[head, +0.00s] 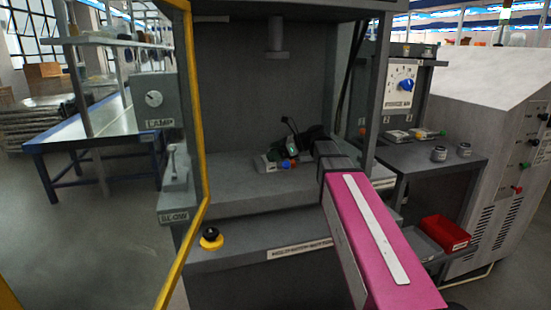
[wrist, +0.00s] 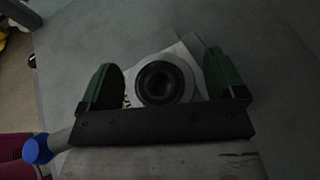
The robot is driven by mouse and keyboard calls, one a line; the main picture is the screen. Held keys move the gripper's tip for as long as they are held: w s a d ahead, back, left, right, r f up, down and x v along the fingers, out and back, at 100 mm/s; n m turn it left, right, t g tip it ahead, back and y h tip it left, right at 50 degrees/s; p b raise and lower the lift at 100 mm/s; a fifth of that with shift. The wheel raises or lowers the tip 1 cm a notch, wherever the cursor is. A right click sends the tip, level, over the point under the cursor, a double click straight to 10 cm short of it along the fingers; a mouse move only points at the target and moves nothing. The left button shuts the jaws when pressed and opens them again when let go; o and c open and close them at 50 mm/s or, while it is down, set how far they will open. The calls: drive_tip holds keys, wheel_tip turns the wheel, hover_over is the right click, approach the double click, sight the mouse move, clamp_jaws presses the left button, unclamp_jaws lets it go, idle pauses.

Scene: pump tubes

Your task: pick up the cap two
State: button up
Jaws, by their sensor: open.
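A round dark cap (wrist: 163,82) with a ring-shaped rim and a black centre shows in the wrist view. I take it as cap two, though no number on it is readable. It sits on a pale block (wrist: 193,62) with partly hidden lettering. My gripper (wrist: 163,83) is open, with one green finger on each side of the cap. Gaps show between the cap and both fingers, so it is not gripped. In the head view my pink arm reaches into the grey machine bay, and the cap cannot be made out there.
The bay's grey shelf (head: 235,189) is mostly bare. A yellow frame (head: 200,120) stands at its left, with a yellow-and-black button (head: 211,238) below. At right, two small grey round parts (head: 439,154) stand on a side table near a red bin (head: 444,232).

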drive_tip(key=c, duration=1.2)
